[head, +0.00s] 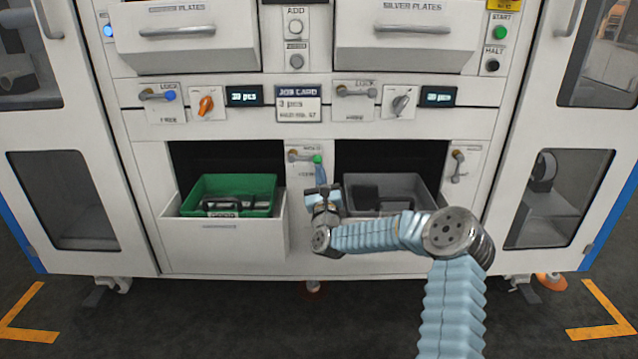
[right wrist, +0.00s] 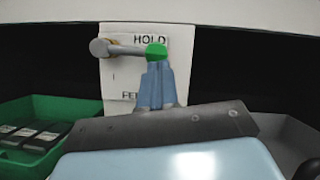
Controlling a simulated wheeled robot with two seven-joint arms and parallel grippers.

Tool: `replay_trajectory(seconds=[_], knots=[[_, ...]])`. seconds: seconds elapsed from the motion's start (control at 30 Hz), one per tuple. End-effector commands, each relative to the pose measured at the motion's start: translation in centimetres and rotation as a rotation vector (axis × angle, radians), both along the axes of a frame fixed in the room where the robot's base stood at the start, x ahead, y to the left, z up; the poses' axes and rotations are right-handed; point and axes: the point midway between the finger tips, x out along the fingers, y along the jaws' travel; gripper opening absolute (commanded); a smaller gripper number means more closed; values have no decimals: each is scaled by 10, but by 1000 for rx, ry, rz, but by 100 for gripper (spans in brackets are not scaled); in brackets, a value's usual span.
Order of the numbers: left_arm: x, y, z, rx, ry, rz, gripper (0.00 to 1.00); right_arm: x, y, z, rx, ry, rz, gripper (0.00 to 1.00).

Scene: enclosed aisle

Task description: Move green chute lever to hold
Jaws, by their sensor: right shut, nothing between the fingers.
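The green chute lever (head: 304,157) is on a white plate between the two lower bays. In the right wrist view its grey arm (right wrist: 122,49) runs level from a pivot on the left to a green knob (right wrist: 156,52) on the right. The word HOLD is printed just above the arm; a lower word beginning FE is partly hidden. My right gripper (head: 320,178) is shut and empty, pointing up at the plate. Its blue fingertips (right wrist: 157,72) are right below the knob; whether they touch it I cannot tell. My left gripper is out of view.
A green bin (head: 233,185) with dark items sits in the left bay's white drawer (head: 225,246). A grey bin (head: 433,184) stands in the right bay, partly behind my right arm. Another lever (head: 457,166) is further right. Drawers and knobs lie above.

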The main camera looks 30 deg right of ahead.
Motion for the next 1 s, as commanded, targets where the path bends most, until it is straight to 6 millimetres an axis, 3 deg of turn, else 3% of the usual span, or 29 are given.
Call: replay_trajectory(seconds=[0.37, 0.8, 1.0], knots=[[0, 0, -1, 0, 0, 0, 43, -8, 4, -4, 1, 0, 2, 0], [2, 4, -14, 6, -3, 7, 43, -90, 43, -46, 2, 1, 1, 0], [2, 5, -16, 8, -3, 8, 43, -110, 53, -54, 1, -1, 0, 0]])
